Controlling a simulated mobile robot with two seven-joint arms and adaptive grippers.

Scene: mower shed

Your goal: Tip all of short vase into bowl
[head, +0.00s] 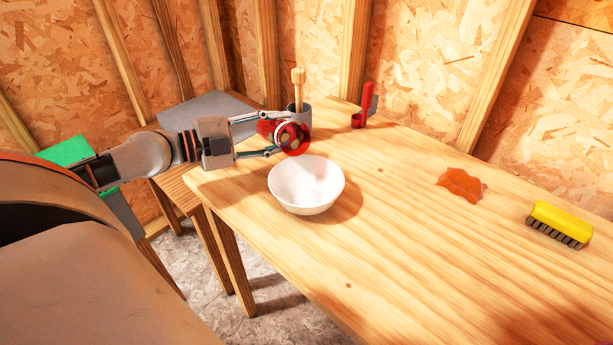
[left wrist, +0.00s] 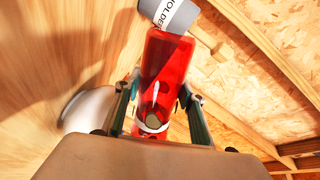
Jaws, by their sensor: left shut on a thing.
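The short vase (head: 293,138) is red and see-through, with something pale inside. My left gripper (head: 277,136) is shut on it, above the table just behind the bowl's left part. The vase is tilted well over, its round end facing the head camera. In the left wrist view the red vase (left wrist: 166,65) lies between my fingers, with a pale ring and a small round thing near its lower end. The white bowl (head: 306,186) stands upright on the table; its visible inside looks empty. It also shows in the left wrist view (left wrist: 85,110). My right gripper is not in view.
A grey holder (head: 304,113) with a wooden-handled tool stands close behind the vase. A red and grey item (head: 363,112) stands at the back edge. An orange flat piece (head: 462,185) and a yellow brush (head: 560,224) lie right. The table's front middle is clear.

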